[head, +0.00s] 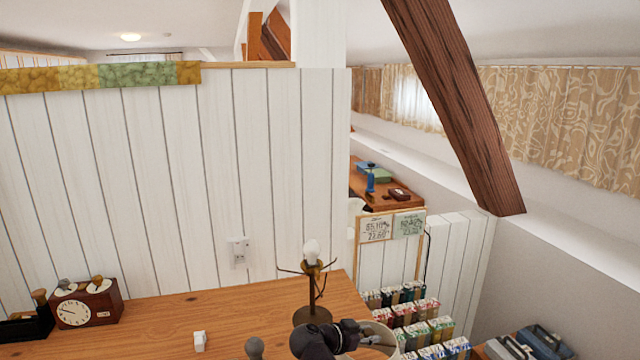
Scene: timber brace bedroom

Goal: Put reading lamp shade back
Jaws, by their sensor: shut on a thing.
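The reading lamp (312,315) stands upright on the wooden table, with a dark round base, a thin stem, several thin arms and a bare white bulb (312,249) on top. My dark gripper (364,334) is at the bottom edge of the head view, in front and to the right of the lamp base. It is shut on the cream lamp shade (388,346), whose round rim shows at the table's right end. The shade is apart from the bulb and lower than it. Its lower part is cut off by the picture edge, and the fingers partly hide it.
A wooden clock (88,304) and a dark holder (28,322) stand on the table (220,312) at left. A small white block (199,341) and a grey knob-topped object (254,348) are near the front. A panelled wall stands behind; boxed rows (415,322) and a slanting beam (455,105) are at right.

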